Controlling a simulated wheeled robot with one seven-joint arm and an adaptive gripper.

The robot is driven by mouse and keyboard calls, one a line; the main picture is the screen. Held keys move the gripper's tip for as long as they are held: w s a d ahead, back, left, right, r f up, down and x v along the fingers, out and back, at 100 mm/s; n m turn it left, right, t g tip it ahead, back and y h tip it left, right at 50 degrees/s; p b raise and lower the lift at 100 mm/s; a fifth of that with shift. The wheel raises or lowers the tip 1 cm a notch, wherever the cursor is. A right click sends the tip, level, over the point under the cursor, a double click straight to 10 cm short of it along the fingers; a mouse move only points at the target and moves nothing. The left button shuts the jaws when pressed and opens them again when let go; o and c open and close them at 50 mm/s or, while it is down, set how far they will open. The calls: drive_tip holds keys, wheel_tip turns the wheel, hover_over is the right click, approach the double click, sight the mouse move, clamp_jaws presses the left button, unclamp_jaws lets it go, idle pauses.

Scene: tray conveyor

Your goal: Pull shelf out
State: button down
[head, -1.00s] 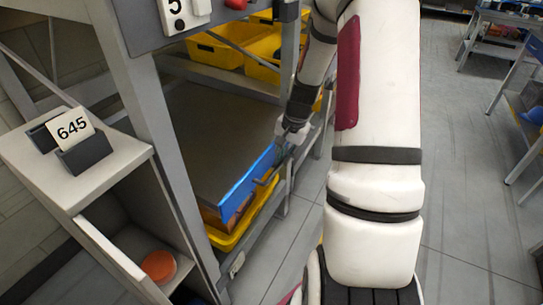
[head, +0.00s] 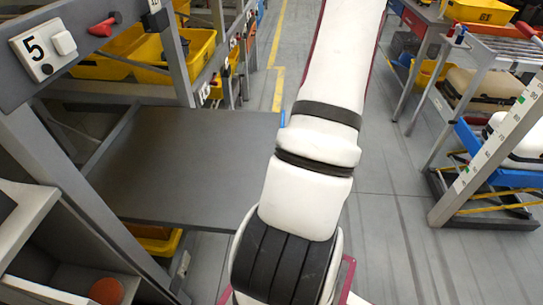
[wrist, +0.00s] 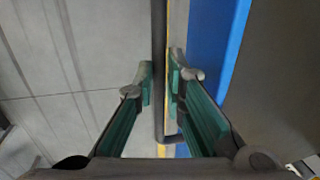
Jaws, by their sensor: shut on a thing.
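The shelf (head: 190,165) is a flat dark grey panel that sticks out of the rack frame over the aisle in the head view. A bit of its blue front edge (head: 283,118) shows beside my arm; the blue front also shows in the wrist view (wrist: 222,45). My gripper (wrist: 160,82) is shut on the dark handle bar (wrist: 159,35) along the shelf's front, with one green-padded finger on each side. In the head view my arm hides the gripper and the handle.
Yellow bins (head: 185,50) stand in the rack behind the shelf, and another yellow bin (head: 155,243) is below it. A grey rack post (head: 50,165) is at the left. Carts with suitcases (head: 490,85) stand at the right; open floor (head: 385,235) lies between.

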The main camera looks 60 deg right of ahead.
drive_tip(key=shift+s+d+p, duration=0.2)
drive_tip(key=shift+s+d, duration=0.15)
drive_tip(key=shift+s, duration=0.55)
drive_tip(key=shift+s+d+p, duration=0.15)
drive_tip(key=shift+s+d, duration=0.15)
drive_tip(key=shift+s, duration=0.6)
drive_tip(key=c, duration=1.7)
unclamp_jaws()
drive_tip(key=shift+o, duration=0.2)
drive_tip(key=shift+r, duration=0.1)
wheel_tip(320, 180, up, 12)
drive_tip(key=s, duration=0.2)
drive_tip(key=shift+d+f, duration=0.25)
drive_tip(key=shift+d, duration=0.15)
